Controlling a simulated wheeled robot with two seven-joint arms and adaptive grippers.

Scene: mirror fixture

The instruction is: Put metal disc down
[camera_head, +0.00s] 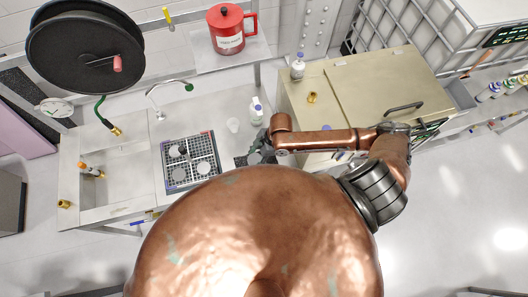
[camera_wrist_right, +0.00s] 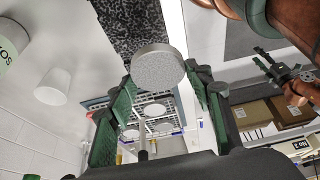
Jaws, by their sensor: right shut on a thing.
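My right gripper (camera_wrist_right: 160,92) is shut on a grey metal disc (camera_wrist_right: 158,65), which shows between its green fingers in the right wrist view. In the head view my right gripper (camera_head: 262,147) is over the counter, right of a gridded rack (camera_head: 168,172). The rack, seen beyond the disc in the wrist view (camera_wrist_right: 171,104), holds several pale round discs. A dark speckled surface (camera_wrist_right: 130,25) lies behind the held disc. My left gripper (camera_wrist_right: 282,72) shows at the right of the wrist view, its jaw opening unclear; the head view does not show it.
A white cup (camera_head: 233,125) and a white bottle (camera_head: 256,110) stand right of the rack. A sink (camera_head: 125,175) with a tap is at left. A beige cabinet (camera_head: 375,80) stands at right. A red jug (camera_head: 230,30) sits on the back shelf.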

